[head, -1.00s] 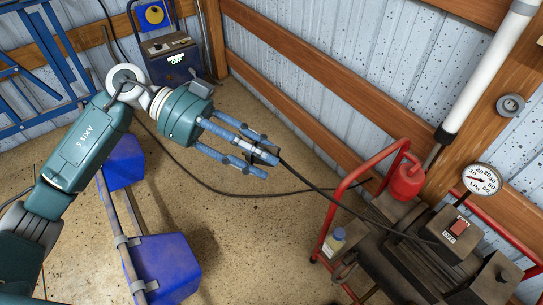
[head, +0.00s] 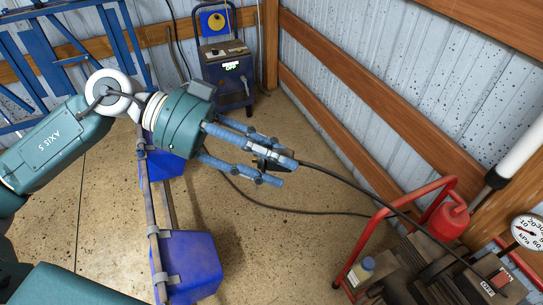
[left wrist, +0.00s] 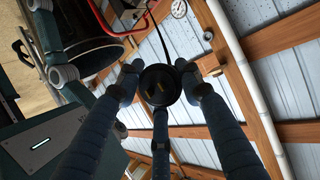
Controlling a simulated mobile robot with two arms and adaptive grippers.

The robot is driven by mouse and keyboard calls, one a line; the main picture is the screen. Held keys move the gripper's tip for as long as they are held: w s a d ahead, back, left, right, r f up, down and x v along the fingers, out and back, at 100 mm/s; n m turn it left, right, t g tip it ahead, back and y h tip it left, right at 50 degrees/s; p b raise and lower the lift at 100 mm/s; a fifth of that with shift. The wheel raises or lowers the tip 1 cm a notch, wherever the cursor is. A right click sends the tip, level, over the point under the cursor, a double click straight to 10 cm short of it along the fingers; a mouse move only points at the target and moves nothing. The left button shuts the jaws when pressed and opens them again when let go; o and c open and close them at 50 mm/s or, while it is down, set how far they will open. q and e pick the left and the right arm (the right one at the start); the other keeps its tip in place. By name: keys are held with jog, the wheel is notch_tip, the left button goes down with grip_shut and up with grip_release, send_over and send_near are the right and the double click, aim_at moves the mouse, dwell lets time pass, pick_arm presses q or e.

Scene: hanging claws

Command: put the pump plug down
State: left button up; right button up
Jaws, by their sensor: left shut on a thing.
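My left gripper (head: 276,172) is shut on the pump plug (head: 266,155), a small dark plug held up between its blue fingers, above the floor. In the left wrist view the pump plug (left wrist: 160,84) is a round black body with its end facing the camera, with finger tips on both sides and a third finger below. A black cord (head: 345,178) leads from the plug to the pump (head: 470,270) at the lower right. The fingers partly hide the plug in the head view. My right gripper is not in view.
A red tubular frame (head: 365,238) surrounds the pump, beside a pressure gauge (head: 527,232). A blue powered cabinet (head: 226,76) stands at the back. Blue boxes (head: 190,262) are joined by rails on the left. Speckled floor (head: 275,240) lies open between the boxes and pump.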

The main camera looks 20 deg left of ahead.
pick_arm(q)
jog(key=w+d+f+m+g+y, duration=0.4)
jog(key=f+m+g, duration=0.4)
jog(key=m+g, duration=0.3)
jog(key=shift+w+d+f+y, duration=0.2)
jog(key=shift+w+f+y, duration=0.05)
jog(key=shift+f+y, duration=0.15)
notch_tip(320, 180, down, 5)
jog(key=s+a+n+t+h, duration=0.1)
jog(key=a+n+t+h, duration=0.1)
jog(key=n+t+h, duration=0.5)
jog(key=s+a+r+n+t+y, duration=0.2)
jog(key=a+r+n+t+y, duration=0.1)
jog(key=a+n+t, duration=0.7)
jog(key=shift+a+t+y, duration=0.3)
jog(key=shift+a+y, duration=0.6)
jog(key=shift+a, duration=0.1)
jog(key=shift+r, duration=0.15)
